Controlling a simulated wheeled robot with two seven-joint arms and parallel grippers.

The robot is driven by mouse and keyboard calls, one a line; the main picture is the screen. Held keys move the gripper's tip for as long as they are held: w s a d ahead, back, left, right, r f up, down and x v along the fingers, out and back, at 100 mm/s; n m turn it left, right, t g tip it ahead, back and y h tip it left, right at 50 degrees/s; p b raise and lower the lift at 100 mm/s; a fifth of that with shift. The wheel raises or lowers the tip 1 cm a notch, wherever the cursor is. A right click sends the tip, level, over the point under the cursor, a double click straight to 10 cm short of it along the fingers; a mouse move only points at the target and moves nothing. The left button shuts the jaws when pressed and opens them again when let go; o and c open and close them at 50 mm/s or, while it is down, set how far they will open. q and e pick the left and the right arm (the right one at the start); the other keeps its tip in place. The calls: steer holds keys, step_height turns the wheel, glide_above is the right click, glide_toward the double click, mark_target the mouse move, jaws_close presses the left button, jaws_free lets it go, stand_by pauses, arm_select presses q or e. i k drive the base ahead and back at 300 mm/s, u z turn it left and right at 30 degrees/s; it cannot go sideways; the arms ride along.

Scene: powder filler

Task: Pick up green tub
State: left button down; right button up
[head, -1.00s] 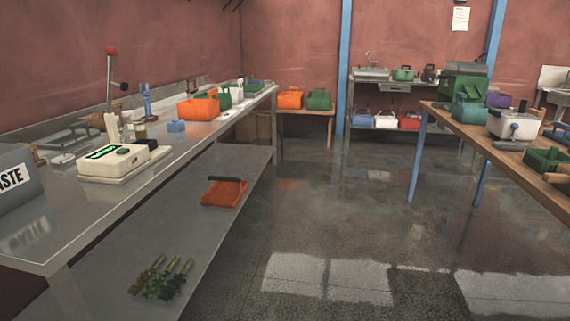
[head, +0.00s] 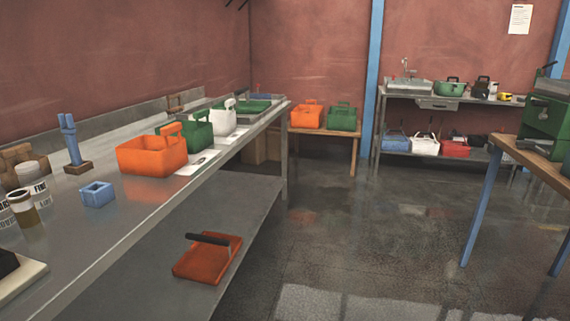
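Several green containers are in the head view, and I cannot tell which one is the task's tub. A green tub with a handle (head: 196,133) stands on the steel bench at left, between an orange tub (head: 152,157) and a white tub (head: 222,121). Another green tub (head: 342,119) stands on the low wooden table at the back, beside an orange tub (head: 306,117). A green pot-like container (head: 450,88) sits on the back shelf. Neither of my grippers is in view.
The steel bench (head: 130,218) runs along the left, with a blue block (head: 97,194) and jars on it. An orange tray (head: 207,258) lies on its lower shelf. A wooden table (head: 545,165) with a green machine stands at right. The floor between is clear.

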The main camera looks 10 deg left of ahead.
mark_target(198, 134)
steer(key=i, duration=2.8)
steer(key=u, duration=0.85)
